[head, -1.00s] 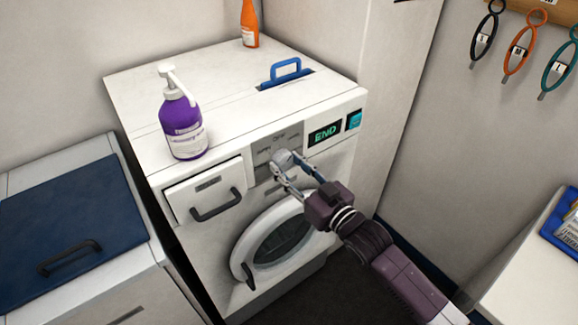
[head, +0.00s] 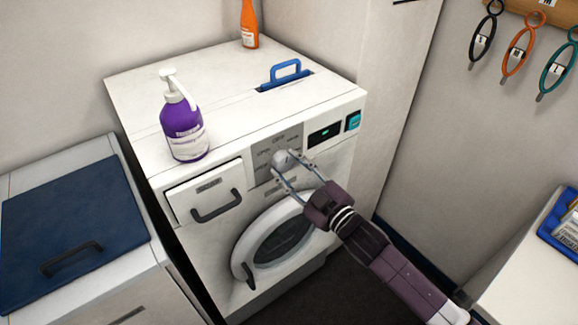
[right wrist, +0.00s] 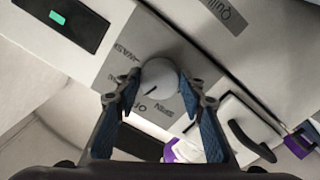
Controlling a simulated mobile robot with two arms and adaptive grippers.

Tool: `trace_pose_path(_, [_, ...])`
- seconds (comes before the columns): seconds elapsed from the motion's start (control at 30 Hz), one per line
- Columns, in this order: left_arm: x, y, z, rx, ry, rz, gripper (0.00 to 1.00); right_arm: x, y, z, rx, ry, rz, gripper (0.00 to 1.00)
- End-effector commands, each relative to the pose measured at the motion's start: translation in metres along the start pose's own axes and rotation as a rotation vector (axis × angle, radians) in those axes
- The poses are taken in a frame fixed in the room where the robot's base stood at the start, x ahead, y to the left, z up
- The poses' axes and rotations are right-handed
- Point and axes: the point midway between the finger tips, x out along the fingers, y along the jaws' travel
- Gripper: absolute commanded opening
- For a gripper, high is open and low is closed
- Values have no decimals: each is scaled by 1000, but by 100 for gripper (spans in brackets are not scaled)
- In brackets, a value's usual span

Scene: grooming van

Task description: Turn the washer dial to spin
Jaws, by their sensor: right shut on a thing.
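The washer (head: 230,275) is a white front loader with a grey dial panel on its front. My right gripper (head: 285,166) is shut on the round pale grey dial (right wrist: 158,76), with one finger on each side. The right wrist view shows the dial between the fingertips (right wrist: 158,92), with a short dark mark on its face. Printed words, including SPIN, OFF and WASH, surround it. I cannot tell exactly which word the mark points at. The display (head: 324,133) shows a small green mark. My left gripper is not in view.
A purple pump bottle (head: 183,130), a blue handle (head: 286,72) and an orange bottle (head: 249,25) are on the washer top. The drawer (head: 209,192) is left of the dial; the round door (head: 284,240) is below. A blue-lidded unit (head: 70,225) stands at left.

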Motion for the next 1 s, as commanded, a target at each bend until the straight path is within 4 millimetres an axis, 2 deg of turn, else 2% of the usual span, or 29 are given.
trace_pose_path(0.6, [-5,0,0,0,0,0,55,0,1,-1,-585,1,-1,13])
trace_pose_path(1.0, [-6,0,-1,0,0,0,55,0,2,-1,-872,0,-1,13])
